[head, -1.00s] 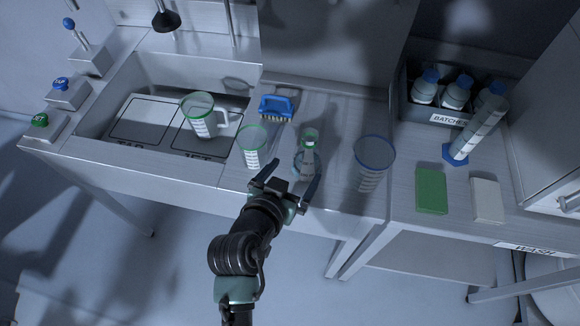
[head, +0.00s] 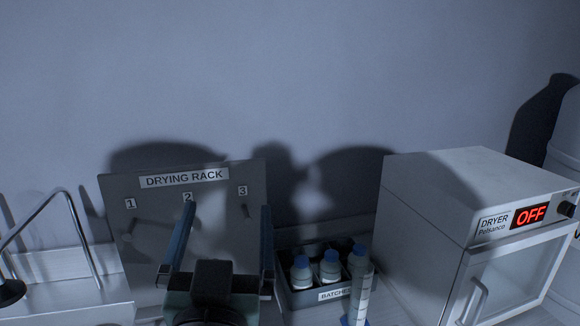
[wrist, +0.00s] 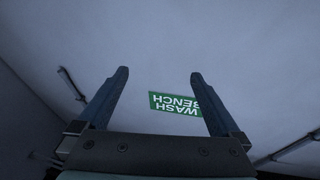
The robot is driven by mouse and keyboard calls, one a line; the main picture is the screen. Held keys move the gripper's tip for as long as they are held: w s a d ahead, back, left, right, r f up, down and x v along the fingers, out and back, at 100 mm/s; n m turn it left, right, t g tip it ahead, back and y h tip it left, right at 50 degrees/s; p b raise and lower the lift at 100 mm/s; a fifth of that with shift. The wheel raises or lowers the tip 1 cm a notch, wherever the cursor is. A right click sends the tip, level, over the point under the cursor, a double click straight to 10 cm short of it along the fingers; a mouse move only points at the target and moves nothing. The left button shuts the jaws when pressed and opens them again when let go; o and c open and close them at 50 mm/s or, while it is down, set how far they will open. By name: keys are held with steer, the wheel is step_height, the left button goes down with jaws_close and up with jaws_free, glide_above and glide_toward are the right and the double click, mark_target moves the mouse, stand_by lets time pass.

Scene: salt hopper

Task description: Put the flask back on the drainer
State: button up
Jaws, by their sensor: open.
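The drying rack (head: 120,188), a grey upright panel with pegs marked 1, 2 and 3, stands against the wall in the head view. Pegs 1 and 3 show no flask on them; my finger partly covers the area below number 2. My gripper (head: 228,207) is raised in front of the rack, its two blue fingers wide apart with nothing between them. In the wrist view my gripper (wrist: 160,73) is also open and empty, facing the wall. The flask is in neither current view.
A grey crate labelled BATCHES (head: 335,293) holds several blue-capped bottles right of the rack. A measuring cylinder (head: 359,293) stands before it. The dryer (head: 440,200), its display reading OFF, is at right. A bent metal tap (head: 75,215) is at left. A green WASH BENCH sign (wrist: 175,103) is on the wall.

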steer(key=s+d+r+t, duration=0.2)
steer(key=s+r, duration=0.1)
steer(key=r, duration=0.4)
steer(key=s+d+r+t+h, duration=0.1)
steer(key=s+d+r+t, duration=0.1)
steer(key=r, duration=0.5)
steer(key=s+d+r+t, duration=0.2)
steer(key=s+d+r, duration=0.1)
steer(key=s+r, duration=0.3)
steer(key=shift+d+r+t, duration=0.4)
steer(key=shift+r, duration=0.5)
